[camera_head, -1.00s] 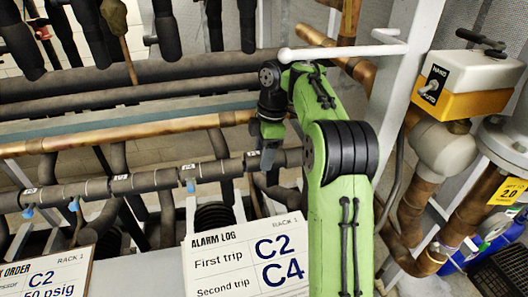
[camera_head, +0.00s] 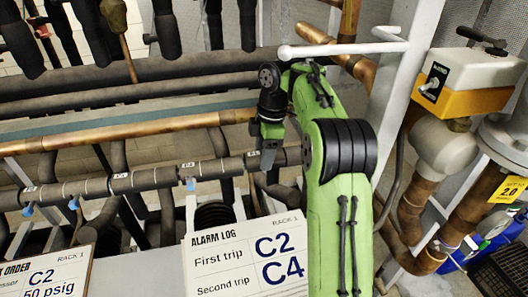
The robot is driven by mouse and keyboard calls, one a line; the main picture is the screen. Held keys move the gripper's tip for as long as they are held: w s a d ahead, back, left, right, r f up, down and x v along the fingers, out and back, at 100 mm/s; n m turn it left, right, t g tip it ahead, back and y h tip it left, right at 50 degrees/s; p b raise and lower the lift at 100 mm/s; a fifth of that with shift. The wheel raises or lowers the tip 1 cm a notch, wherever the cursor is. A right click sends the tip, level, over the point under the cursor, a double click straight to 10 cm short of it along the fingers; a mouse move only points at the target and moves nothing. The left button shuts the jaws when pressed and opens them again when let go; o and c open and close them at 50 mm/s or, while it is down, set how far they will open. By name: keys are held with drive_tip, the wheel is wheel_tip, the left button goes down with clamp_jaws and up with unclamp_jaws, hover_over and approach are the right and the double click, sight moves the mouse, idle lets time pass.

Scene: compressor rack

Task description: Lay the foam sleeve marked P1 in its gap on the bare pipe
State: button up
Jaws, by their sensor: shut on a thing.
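My gripper (camera_head: 268,156) is small and far off at the end of my green arm, pointing down at the right part of a dark, foam-covered pipe line. It is shut on a dark foam sleeve (camera_head: 290,157) that lies in line with this pipe. A small white label (camera_head: 252,154) shows just left of the fingers; its mark is too small to read. The fingers and wrist hide part of the sleeve, and I cannot tell whether it rests on the pipe. No bare gap is clear beside it.
A long copper pipe (camera_head: 130,131) runs behind the dark line. Blue-tipped fittings (camera_head: 190,184) hang from the line. An alarm log board (camera_head: 240,262) stands in front, below the gripper. A white upright post (camera_head: 400,90) and a yellow-and-white actuator (camera_head: 468,82) are on the right.

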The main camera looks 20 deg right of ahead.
drive_tip(key=o, duration=1.1)
wheel_tip(320, 180, up, 12)
drive_tip(key=d+p, duration=0.1)
drive_tip(key=p, duration=0.3)
drive_tip(key=shift+s+d, duration=0.2)
drive_tip(key=shift+d, duration=0.2)
drive_tip(key=shift+f, duration=0.1)
